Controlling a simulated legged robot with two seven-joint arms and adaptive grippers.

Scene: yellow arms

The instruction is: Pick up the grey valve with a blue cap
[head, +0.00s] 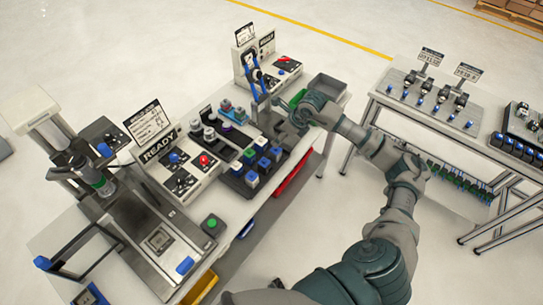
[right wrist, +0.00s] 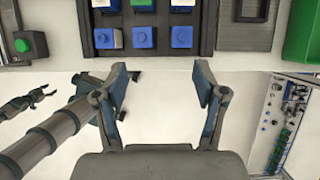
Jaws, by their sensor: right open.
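Several small valves with blue caps stand in a black tray (right wrist: 213,30) on the workbench. One with a pale grey-white body and blue cap (right wrist: 108,38) is at the front left in the right wrist view. Others beside it look blue all over (right wrist: 143,37) (right wrist: 181,37). In the head view the group (head: 263,163) sits mid-bench. My right gripper (right wrist: 160,84) is open and empty, short of the tray's front edge. It also shows in the head view (head: 280,112). A small dark gripper (right wrist: 25,103) at the wrist view's left may be my left; its finger state is unclear.
A control box with a READY sign (head: 160,145) and a press station (head: 95,180) stand left of the tray. A green bin (right wrist: 302,32) and grey tray (right wrist: 250,10) lie to its right. A second table (head: 450,110) holds more parts. The floor between the tables is clear.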

